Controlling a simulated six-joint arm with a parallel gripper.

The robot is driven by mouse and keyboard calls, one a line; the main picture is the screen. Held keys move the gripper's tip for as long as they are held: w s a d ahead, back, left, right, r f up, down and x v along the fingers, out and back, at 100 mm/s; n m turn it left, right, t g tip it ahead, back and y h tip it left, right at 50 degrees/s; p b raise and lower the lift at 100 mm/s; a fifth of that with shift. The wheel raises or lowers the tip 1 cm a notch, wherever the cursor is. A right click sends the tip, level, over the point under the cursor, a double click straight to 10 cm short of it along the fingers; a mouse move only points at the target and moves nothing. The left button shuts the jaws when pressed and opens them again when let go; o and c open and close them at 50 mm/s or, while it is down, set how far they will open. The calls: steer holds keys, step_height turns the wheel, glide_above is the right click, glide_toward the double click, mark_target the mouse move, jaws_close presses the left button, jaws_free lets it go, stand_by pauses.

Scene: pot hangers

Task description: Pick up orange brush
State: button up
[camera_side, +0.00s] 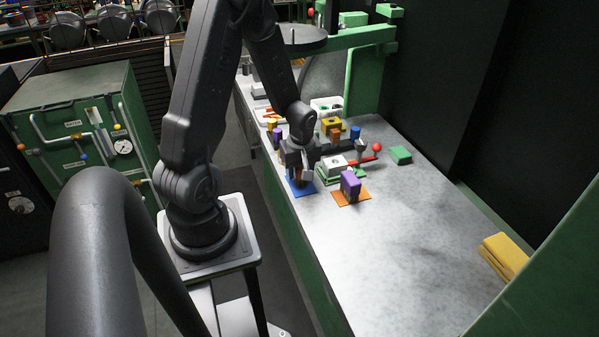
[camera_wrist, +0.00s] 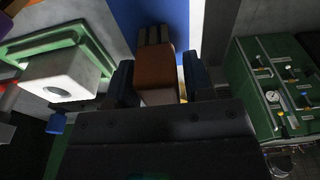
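The orange brush (camera_wrist: 155,72), an orange-brown block with grey strips at its far end, stands between the two dark fingers of my gripper (camera_wrist: 160,82) in the wrist view. A narrow light gap shows between the brush and the right finger; the left finger is very close to its other side. In the side view my gripper (camera_side: 300,170) is low over the blue mat (camera_side: 302,188) and largely hides the brush. The blue mat also shows behind the brush in the wrist view (camera_wrist: 150,16).
A purple block (camera_side: 350,184) stands on an orange mat (camera_side: 364,196) to the right. A white block on a green base (camera_side: 333,165) and a red-balled lever (camera_side: 376,148) are close behind. The table's front right is clear, apart from a yellow cloth (camera_side: 503,255).

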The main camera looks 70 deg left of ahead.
steer(key=c, duration=0.7)
steer(key=shift+r, duration=0.1)
steer(key=shift+r, duration=0.5)
steer(key=r, duration=0.3)
steer(key=shift+s+a+r, duration=0.25)
steer(key=shift+s+r, duration=0.05)
steer(key=shift+s, duration=0.05)
steer(key=s+a+r, duration=0.1)
steer(key=s+r, duration=0.1)
steer(key=s, duration=0.1)
steer(key=s+a+r, duration=0.2)
steer(key=s, duration=0.1)
steer(key=s+a+r, duration=0.1)
steer(key=s+r, duration=0.1)
steer(key=s, duration=0.1)
steer(key=shift+s+a+r, duration=0.15)
steer(key=shift+s+a, duration=0.15)
steer(key=shift+s, duration=0.1)
